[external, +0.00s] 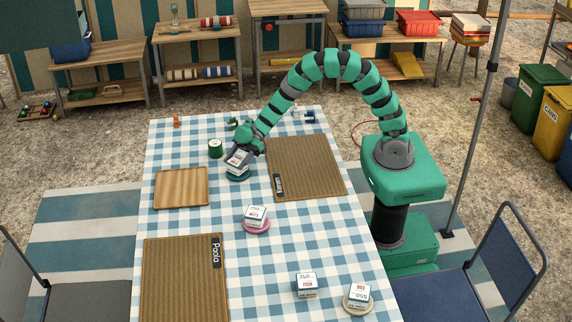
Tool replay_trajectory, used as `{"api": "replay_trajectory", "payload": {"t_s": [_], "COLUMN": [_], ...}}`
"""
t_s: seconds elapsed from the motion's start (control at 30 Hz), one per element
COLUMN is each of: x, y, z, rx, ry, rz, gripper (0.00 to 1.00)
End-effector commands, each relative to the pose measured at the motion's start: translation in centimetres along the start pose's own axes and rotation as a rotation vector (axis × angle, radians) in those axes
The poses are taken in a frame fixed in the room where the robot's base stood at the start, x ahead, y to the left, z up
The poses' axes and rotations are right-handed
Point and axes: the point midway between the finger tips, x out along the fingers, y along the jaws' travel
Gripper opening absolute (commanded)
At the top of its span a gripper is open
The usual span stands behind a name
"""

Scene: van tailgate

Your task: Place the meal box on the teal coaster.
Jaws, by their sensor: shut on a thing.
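A white meal box with dark blue edging (236,163) is between the fingers of my gripper (240,153), which is shut on it at the far part of the table. The teal coaster (237,177) shows directly under this box, mostly hidden by it. I cannot tell whether the box touches the coaster or hangs just above it. Similar boxes stand elsewhere: one (255,213) on a pink coaster (257,228), one (306,283) on the bare cloth near the front, and one (359,294) on a cream coaster (350,308).
The table has a blue checked cloth (190,222). A wooden board (181,188) lies left of my gripper, a brown mat (310,165) right of it, and a mat labelled Paola (180,280) at front left. A green can (215,148) stands close to my gripper's left.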

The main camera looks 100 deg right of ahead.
Motion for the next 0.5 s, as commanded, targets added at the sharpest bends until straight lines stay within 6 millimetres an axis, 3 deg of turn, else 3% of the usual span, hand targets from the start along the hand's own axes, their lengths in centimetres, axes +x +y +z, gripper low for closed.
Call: {"api": "replay_trajectory", "payload": {"t_s": [0.33,0.37,0.4,0.43,0.5], "x": [0.22,0.24,0.23,0.23,0.23], "y": [-0.01,-0.02,-0.01,-0.01,-0.01], "z": [0.47,0.51,0.50,0.49,0.48], "rx": [0.000,0.000,0.000,0.000,0.000], "ry": [0.001,0.001,0.001,0.001,0.002], "rz": [0.000,0.000,0.000,0.000,0.000], "gripper": [0.30,0.59,0.70,0.78,0.78]}}
